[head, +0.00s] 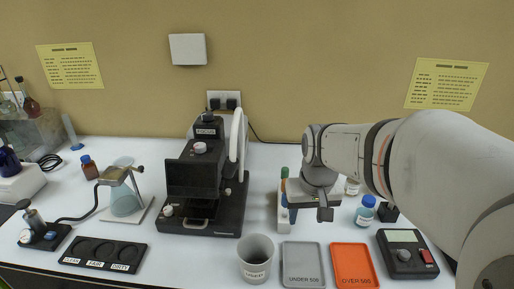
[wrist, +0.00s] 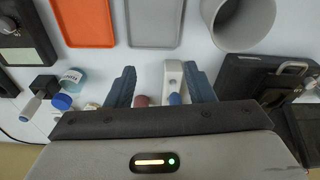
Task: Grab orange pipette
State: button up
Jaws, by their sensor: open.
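A pale pipette rack (head: 284,222) stands on the table right of the black instrument, partly hidden by my arm. Small green, orange-red and blue tops show along it; the orange-red top (head: 284,186) is between green and blue. My gripper (head: 324,212) is just right of the rack, pointing down. In the wrist view my gripper (wrist: 159,70) has its two dark fingers spread apart, with nothing held. The rack's white end (wrist: 173,72) and a blue top (wrist: 175,99) show between the fingers, with a reddish top (wrist: 141,101) beside them. Their lower parts are hidden.
A grey cup (head: 256,262), a grey tray (head: 303,267) and an orange tray (head: 354,266) lie in front. The black instrument (head: 193,180) stands left. A blue-capped bottle (head: 366,211) and a dark meter (head: 406,255) are at the right.

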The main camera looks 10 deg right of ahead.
jog(key=shift+m+g, duration=0.7)
jog(key=shift+g, duration=0.2)
jog(key=w+p, duration=0.2)
jog(key=w, duration=0.4)
jog(key=w+p, duration=0.2)
jog(key=w, duration=0.4)
jog(key=w+p, duration=0.2)
jog(key=w, duration=0.5)
jog(key=shift+f, duration=0.4)
jog(key=shift+w+f, duration=0.4)
jog(key=shift+f, duration=0.2)
notch_tip(320, 180, down, 7)
jog(key=shift+a+f+p, duration=0.15)
jog(key=shift+p, duration=0.95)
jog(key=c, duration=1.1)
